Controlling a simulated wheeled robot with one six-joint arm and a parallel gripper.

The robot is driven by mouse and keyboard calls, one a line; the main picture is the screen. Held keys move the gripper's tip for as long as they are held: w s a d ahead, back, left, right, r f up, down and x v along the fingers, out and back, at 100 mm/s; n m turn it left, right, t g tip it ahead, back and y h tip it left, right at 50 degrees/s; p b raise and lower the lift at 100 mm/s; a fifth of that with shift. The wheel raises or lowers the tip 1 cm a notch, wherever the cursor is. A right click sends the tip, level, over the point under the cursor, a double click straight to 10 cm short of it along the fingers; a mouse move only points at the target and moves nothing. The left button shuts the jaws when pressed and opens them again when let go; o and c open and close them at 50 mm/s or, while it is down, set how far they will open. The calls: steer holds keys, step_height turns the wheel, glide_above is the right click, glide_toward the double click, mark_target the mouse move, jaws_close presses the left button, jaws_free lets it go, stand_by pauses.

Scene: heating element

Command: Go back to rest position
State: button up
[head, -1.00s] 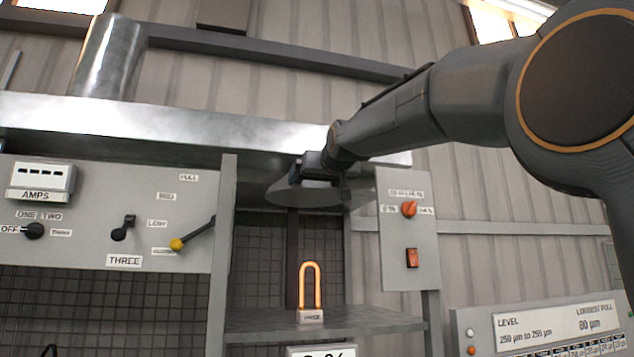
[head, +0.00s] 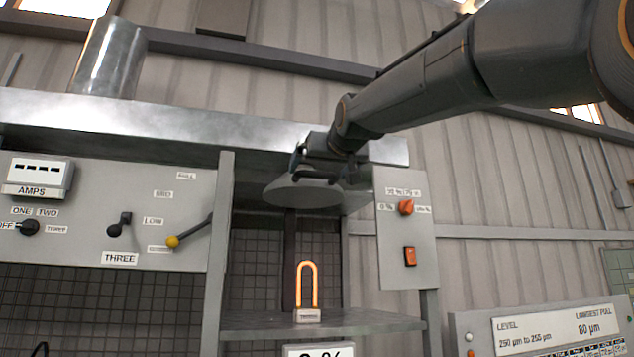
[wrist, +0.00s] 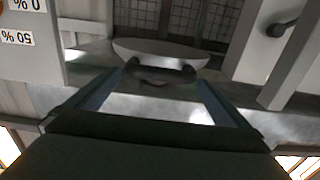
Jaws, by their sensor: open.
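My gripper (head: 322,170) is open and empty, high under the metal hood (head: 240,138). In the wrist view its two fingers (wrist: 160,82) stand apart, with a dark curved handle (wrist: 160,73) showing between and beyond their tips. The handle is on a shallow grey bowl-shaped cover (head: 300,194), which also shows in the wrist view (wrist: 150,50). I cannot tell the exact gap between fingers and handle. Below the cover, a glowing orange U-shaped heating element (head: 307,285) stands upright in a small labelled base (head: 307,316) on a grey shelf (head: 375,320).
A right-hand panel (head: 393,285) has an orange knob (head: 406,207) and a red switch (head: 410,256). The left panel (head: 75,225) has an AMPS meter (head: 38,177), dark knobs and a yellow-tipped lever (head: 173,242). A level display (head: 560,330) is at lower right.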

steer(key=shift+v, duration=0.95)
